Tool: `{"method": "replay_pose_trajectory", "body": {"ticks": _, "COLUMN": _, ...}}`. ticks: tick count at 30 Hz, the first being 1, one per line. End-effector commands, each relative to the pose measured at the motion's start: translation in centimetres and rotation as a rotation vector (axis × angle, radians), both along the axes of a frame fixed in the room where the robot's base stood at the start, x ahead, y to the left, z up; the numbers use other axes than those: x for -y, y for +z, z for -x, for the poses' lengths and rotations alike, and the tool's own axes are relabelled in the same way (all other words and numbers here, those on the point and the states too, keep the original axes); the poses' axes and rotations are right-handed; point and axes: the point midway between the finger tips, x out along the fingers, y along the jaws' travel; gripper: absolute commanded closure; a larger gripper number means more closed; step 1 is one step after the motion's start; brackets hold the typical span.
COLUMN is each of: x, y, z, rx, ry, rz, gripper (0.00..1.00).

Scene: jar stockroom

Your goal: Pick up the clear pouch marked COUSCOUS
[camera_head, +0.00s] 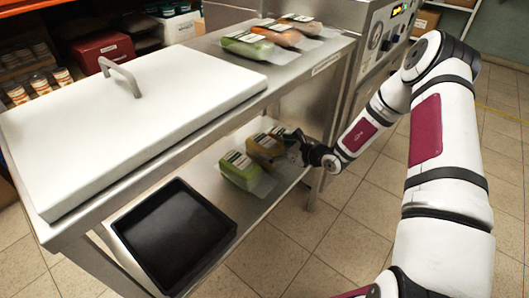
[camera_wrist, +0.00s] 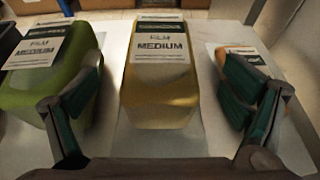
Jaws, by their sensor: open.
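No marking that reads COUSCOUS is legible in either view. A yellow pack (camera_wrist: 160,90) with a white label reading FILM MEDIUM lies in the middle of the wrist view; it is also on the lower shelf in the head view (camera_head: 262,148). My gripper (camera_wrist: 162,70) is open, its fingers on either side of the yellow pack in the picture; whether they reach down beside it I cannot tell. The left finger overlaps a green pack (camera_wrist: 35,85), also labelled FILM MEDIUM. The right finger partly hides an orange-labelled pack (camera_wrist: 240,52). In the head view my gripper (camera_head: 298,148) is at the lower shelf's right end.
The packs lie on a metal lower shelf (camera_head: 205,180) beside an empty black tray (camera_head: 178,238). The upper top (camera_head: 330,55) is above it, carrying a large white lid (camera_head: 120,110) and several packs (camera_head: 275,36). A table leg stands close to my gripper. The floor (camera_head: 355,240) is clear.

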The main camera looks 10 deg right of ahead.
Motion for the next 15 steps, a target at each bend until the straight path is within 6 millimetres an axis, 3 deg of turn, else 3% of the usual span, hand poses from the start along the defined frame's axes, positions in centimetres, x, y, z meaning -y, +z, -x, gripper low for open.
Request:
{"method": "replay_pose_trajectory", "body": {"ticks": 9, "x": -2.2, "y": -2.0, "z": -3.1, "rx": 0.001, "ry": 0.001, "rz": -0.001, "gripper": 0.07}}
{"method": "replay_pose_trajectory", "body": {"ticks": 15, "x": -2.3, "y": -1.9, "z": -3.4, "rx": 0.001, "ry": 0.000, "rz": -0.001, "gripper": 0.07}}
